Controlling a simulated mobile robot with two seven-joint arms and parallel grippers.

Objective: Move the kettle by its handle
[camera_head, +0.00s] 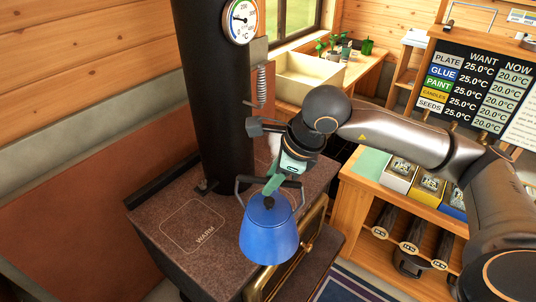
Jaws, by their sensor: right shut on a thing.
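The blue kettle (268,232) shows in the head view on the front right part of the stove top (170,255), near its front edge. I cannot tell whether its base touches the stove. Its dark handle (240,181) arches over the lid. My right gripper (272,186) reaches down from above and is shut on the handle, near its top. The fingers hide part of the handle. My left gripper is not in view.
The black stovepipe (213,100) with a dial gauge (239,20) rises behind the kettle. A square marked WARM (193,227) is bare on the stove top to the left. A wooden shelf (355,210) with boxes stands at right.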

